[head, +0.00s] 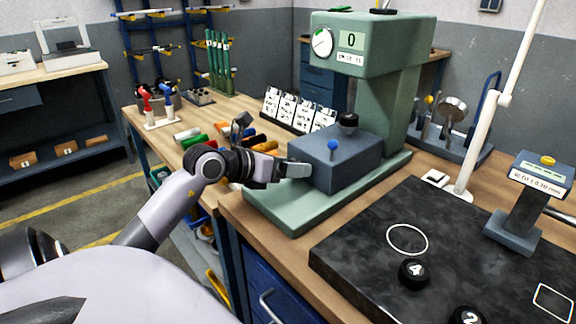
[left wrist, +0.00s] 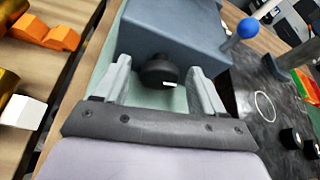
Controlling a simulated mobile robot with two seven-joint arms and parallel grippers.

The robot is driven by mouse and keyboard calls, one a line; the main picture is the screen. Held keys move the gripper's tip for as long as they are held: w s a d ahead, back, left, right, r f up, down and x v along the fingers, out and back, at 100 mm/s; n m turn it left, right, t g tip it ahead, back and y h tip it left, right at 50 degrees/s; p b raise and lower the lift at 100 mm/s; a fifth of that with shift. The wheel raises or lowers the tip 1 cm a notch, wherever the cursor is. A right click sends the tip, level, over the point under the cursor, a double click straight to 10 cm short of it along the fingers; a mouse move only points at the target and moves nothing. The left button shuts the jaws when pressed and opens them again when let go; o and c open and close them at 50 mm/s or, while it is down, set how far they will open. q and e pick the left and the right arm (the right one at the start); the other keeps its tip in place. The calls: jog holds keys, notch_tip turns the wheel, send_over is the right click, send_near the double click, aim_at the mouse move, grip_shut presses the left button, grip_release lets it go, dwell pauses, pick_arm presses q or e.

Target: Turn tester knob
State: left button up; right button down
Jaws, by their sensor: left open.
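The green tester (head: 385,105) stands on the bench with a dial and a display reading 0 on its head. A blue-grey block (head: 345,165) sits on its base, with a blue ball lever (head: 333,146) on it. My left gripper (head: 297,170) is open at the block's left face. In the left wrist view a black round knob (left wrist: 158,70) with a small white mark sits on the block's face (left wrist: 180,30), between my open fingers (left wrist: 160,92). I cannot tell whether the fingers touch it. In the head view this knob is hidden. My right gripper is out of view.

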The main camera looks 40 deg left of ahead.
pick_arm(q)
jog(key=c, duration=1)
jog(key=shift+m+y, duration=0.5)
jog(key=o, duration=1)
jog(key=shift+b+v, duration=0.8)
jog(key=shift+v, duration=2.8)
